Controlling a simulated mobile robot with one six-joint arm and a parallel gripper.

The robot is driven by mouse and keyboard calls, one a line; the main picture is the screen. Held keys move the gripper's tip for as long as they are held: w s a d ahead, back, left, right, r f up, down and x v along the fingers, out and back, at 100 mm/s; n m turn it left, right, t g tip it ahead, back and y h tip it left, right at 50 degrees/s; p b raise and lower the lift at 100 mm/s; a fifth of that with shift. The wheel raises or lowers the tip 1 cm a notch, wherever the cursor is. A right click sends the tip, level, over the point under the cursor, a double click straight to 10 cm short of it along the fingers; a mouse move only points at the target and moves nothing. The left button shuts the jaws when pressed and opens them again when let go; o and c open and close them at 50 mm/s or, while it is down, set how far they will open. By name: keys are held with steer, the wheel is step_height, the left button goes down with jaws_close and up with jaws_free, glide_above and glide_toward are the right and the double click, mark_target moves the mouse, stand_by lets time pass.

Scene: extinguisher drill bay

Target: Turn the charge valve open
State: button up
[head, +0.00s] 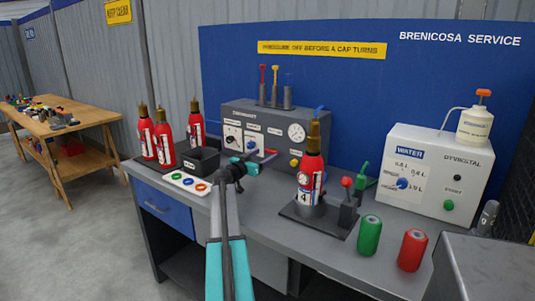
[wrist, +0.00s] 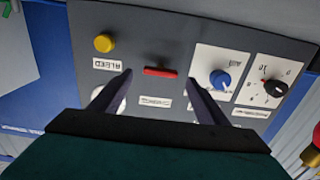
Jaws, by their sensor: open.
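The charge valve appears to be the red bar handle (wrist: 161,71) on the grey panel. In the wrist view it lies level, with a small upside-down label below it that is hard to read. In the head view the red handle (head: 270,153) shows small, partly behind my gripper (head: 262,160). My gripper (wrist: 159,78) is open and empty. In the wrist view its two dark fingers stand to either side of the handle, pointing at the panel; I cannot tell how far the tips are from it.
A yellow button (wrist: 103,43), a blue knob (wrist: 220,79) and a black knob (wrist: 276,88) flank the handle. A gauge (head: 296,131) sits on the panel. Red extinguishers (head: 165,140) stand left; another (head: 311,175) stands right. Green (head: 369,235) and red (head: 412,250) cylinders are at the front edge.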

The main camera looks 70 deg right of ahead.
mark_target(270, 152)
steer(key=shift+x, duration=1.65)
steer(key=shift+c, duration=0.2)
steer(key=c, duration=1)
